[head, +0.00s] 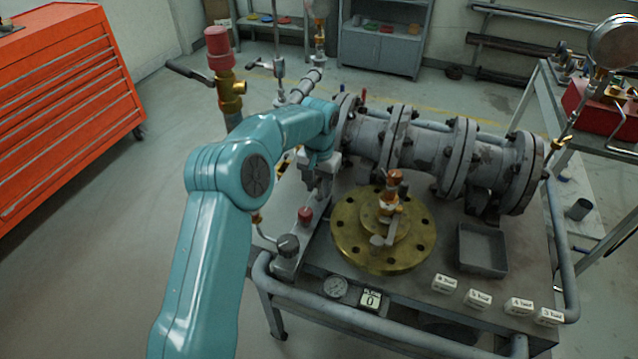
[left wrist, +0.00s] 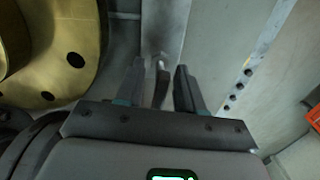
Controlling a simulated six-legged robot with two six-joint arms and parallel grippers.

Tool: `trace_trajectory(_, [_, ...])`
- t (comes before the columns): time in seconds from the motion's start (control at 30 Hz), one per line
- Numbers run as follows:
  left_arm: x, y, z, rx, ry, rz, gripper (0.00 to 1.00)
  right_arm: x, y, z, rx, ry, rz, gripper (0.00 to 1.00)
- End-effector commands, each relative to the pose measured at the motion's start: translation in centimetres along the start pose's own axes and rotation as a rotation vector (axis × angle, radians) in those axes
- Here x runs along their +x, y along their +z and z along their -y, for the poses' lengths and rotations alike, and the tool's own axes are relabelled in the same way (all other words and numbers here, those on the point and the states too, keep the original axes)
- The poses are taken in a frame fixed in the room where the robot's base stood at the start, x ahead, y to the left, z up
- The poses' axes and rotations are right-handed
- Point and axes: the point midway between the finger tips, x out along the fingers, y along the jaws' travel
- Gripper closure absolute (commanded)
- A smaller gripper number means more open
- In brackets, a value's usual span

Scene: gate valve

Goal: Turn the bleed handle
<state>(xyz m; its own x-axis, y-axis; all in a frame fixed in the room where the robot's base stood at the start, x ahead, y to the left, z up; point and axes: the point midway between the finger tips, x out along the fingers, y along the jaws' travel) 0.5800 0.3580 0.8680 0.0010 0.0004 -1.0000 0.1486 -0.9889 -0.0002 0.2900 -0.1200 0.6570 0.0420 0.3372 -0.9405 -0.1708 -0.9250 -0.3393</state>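My left gripper (head: 318,190) points down over the left side of the bench, beside the brass flange (head: 350,240). In the left wrist view its two fingers (left wrist: 160,70) are apart. A narrow grey lever-like piece (left wrist: 160,88) shows between them; I cannot tell whether it touches either finger or whether it is the bleed handle. A red-topped knob (head: 305,214) stands just below the gripper in the head view. A brass valve (head: 391,197) with a pale lever (head: 392,228) sits on the flange. My right gripper is not in view.
A large flanged pipe (head: 420,145) lies behind the flange. A grey tray (head: 482,232), a gauge (head: 335,287) and several white labels are near the bench front. A rail (head: 350,318) borders it.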

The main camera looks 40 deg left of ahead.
Motion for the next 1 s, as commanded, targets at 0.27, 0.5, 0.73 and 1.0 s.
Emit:
trace_trajectory(0.27, [-3.3, -0.1, -0.1, 0.001, 0.000, -0.004, 0.63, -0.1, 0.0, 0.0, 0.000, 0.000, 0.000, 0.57])
trace_trajectory(0.5, [-10.0, -0.1, -0.1, 0.000, 0.000, -0.006, 0.63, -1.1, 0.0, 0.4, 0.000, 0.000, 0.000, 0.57])
trace_trajectory(0.73, [-14.8, -0.1, 0.0, 0.000, 0.000, -0.003, 0.63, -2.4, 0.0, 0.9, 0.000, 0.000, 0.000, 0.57])
trace_trajectory(1.0, [-16.4, 0.0, 0.0, 0.000, 0.000, 0.000, 0.63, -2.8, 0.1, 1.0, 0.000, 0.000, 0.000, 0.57])
